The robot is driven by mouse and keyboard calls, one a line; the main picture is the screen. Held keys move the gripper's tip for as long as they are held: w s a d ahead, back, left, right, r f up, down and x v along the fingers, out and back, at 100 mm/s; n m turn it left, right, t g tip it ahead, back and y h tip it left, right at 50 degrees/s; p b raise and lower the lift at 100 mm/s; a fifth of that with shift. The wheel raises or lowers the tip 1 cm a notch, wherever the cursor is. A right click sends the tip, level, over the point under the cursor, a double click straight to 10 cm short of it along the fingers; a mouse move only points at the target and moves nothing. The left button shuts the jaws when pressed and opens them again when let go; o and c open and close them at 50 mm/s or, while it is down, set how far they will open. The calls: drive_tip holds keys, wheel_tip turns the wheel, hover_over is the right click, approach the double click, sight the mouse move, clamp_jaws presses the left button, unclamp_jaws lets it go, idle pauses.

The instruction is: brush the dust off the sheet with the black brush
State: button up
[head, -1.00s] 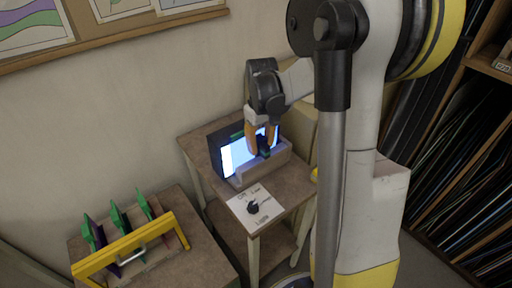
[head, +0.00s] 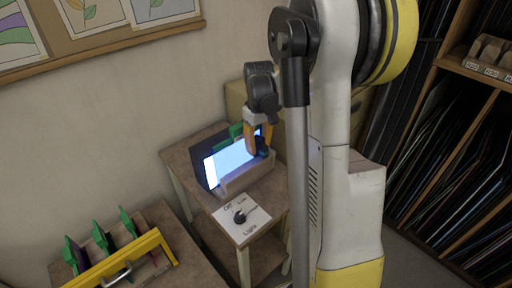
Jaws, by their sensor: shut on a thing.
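My gripper (head: 259,146) is at the right end of a glowing bluish-white upright panel (head: 230,161) on the small table. Its orange fingers are shut on a small dark thing, most likely the black brush (head: 262,148); its bristles are hard to make out. The brush is in front of or against the panel's right end; I cannot tell whether it touches. The panel stands in a dark frame behind a pale ledge (head: 247,176). I cannot tell the sheet apart from the lit face, and no dust can be made out.
A white card with a black dial (head: 240,216) lies on the table's front. At lower left, a second table holds a yellow-barred rack (head: 125,262) with several green-topped pieces. A wall is behind. Shelves of sheets (head: 460,150) stand at right. My arm hides part of the middle.

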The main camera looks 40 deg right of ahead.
drive_tip(key=shift+s+a, duration=0.2)
drive_tip(key=shift+a, duration=3.75)
drive_tip(key=shift+a, duration=1.75)
drive_tip(key=shift+s+d, duration=0.1)
drive_tip(key=shift+s, duration=2.85)
drive_tip(key=s, duration=0.3)
